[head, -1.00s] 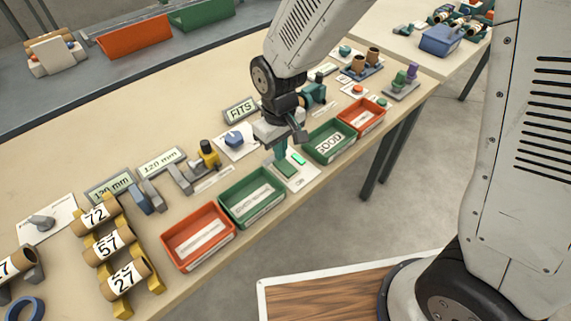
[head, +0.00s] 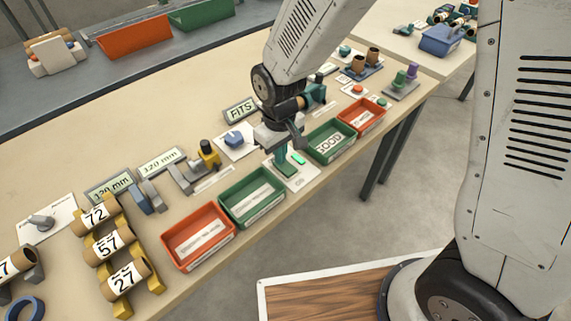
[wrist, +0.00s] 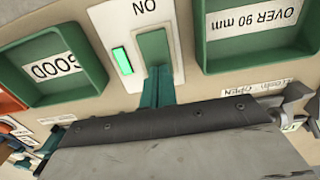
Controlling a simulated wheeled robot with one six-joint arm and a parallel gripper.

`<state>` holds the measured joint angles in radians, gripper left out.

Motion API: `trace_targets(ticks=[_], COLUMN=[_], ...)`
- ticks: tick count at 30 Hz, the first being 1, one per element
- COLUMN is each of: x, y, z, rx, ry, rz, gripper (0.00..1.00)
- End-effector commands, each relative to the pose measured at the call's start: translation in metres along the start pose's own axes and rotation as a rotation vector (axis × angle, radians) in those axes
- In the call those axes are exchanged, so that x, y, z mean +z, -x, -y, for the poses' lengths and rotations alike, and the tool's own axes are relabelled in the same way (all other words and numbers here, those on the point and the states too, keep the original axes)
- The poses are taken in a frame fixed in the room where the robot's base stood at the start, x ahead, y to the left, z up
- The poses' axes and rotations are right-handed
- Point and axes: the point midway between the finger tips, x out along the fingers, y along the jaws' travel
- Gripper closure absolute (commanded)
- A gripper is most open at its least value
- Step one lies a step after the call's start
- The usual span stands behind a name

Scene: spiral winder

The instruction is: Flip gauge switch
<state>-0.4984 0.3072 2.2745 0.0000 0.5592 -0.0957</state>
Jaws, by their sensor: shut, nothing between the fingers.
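The gauge switch is a green rocker (wrist: 153,46) on a white plate marked ON, with a bright green lamp (wrist: 122,61) beside it. In the head view the rocker (head: 287,170) and lamp (head: 298,158) sit between two green bins near the table's front edge. My gripper (wrist: 158,88) is shut and empty, its teal fingertips at the near end of the rocker in the wrist view. In the head view my gripper (head: 282,157) points down at the rocker and covers part of it. I cannot tell whether they touch or which way the rocker is tilted.
A green bin marked GOOD (head: 331,155) and a green bin (head: 225,203) flank the switch plate. Red bins (head: 178,248) and (head: 381,109) lie beyond them. The FITS sign (head: 241,110) and a blue knob (head: 234,138) stand behind. The rear tabletop is mostly clear.

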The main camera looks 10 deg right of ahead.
Motion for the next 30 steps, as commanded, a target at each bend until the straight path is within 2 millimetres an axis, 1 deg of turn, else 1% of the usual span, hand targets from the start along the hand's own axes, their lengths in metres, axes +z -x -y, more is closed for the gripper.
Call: trace_targets(ticks=[4, 7, 30], x=[0.000, 0.000, 0.000], y=[-0.001, 0.003, 0.064], z=[0.000, 0.000, 0.000], rx=[0.000, 0.000, 0.000], ry=[0.000, 0.000, 0.000], rz=[0.001, -0.001, -0.001], gripper=[1.00, 1.00, 1.00])
